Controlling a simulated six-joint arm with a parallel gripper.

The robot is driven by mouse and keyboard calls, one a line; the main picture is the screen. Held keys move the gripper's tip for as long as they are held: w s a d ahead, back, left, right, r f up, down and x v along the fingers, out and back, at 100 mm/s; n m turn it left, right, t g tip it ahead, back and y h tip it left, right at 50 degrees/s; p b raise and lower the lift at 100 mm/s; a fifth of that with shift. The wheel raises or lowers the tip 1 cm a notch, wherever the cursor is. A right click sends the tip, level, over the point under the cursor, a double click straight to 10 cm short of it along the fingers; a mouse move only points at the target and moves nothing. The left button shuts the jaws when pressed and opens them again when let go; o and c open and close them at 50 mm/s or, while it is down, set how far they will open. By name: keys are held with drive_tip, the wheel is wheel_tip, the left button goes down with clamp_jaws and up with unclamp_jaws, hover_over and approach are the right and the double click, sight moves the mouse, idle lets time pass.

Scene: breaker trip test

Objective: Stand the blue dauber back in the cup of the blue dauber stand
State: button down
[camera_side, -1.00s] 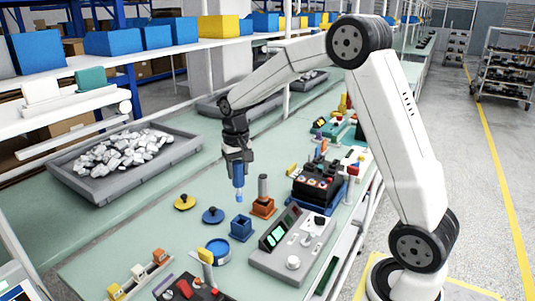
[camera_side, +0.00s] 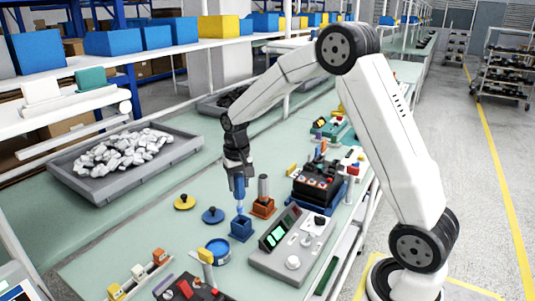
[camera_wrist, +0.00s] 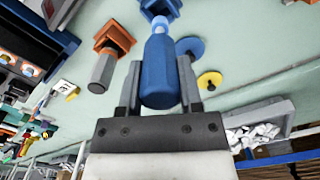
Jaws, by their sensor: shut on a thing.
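My gripper (camera_side: 238,180) is shut on the blue dauber (camera_side: 239,188). The dauber is held upright with its pale tip pointing down. It stands directly above the blue dauber stand (camera_side: 241,229), with the tip at or just over the cup opening; I cannot tell whether it is inside. In the wrist view the dauber (camera_wrist: 160,70) lies between the two fingers (camera_wrist: 160,85), and part of the blue stand (camera_wrist: 158,8) shows just beyond its tip. The inside of the cup is hidden.
An orange stand (camera_side: 263,208) with a grey-handled dauber is close on the right. A blue disc (camera_side: 212,215) and a yellow disc (camera_side: 184,202) lie to the left. A blue round tin (camera_side: 217,250) and a grey test box (camera_side: 292,247) are in front.

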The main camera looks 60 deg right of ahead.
sight(240, 206)
drive_tip(key=shift+f, duration=0.85)
drive_tip(key=shift+f, duration=3.1)
idle(1.5)
drive_tip(key=shift+c, duration=0.9)
unclamp_jaws()
drive_tip(key=shift+r, duration=0.1)
drive_tip(key=shift+r, duration=3.85)
drive_tip(key=shift+a, duration=0.1)
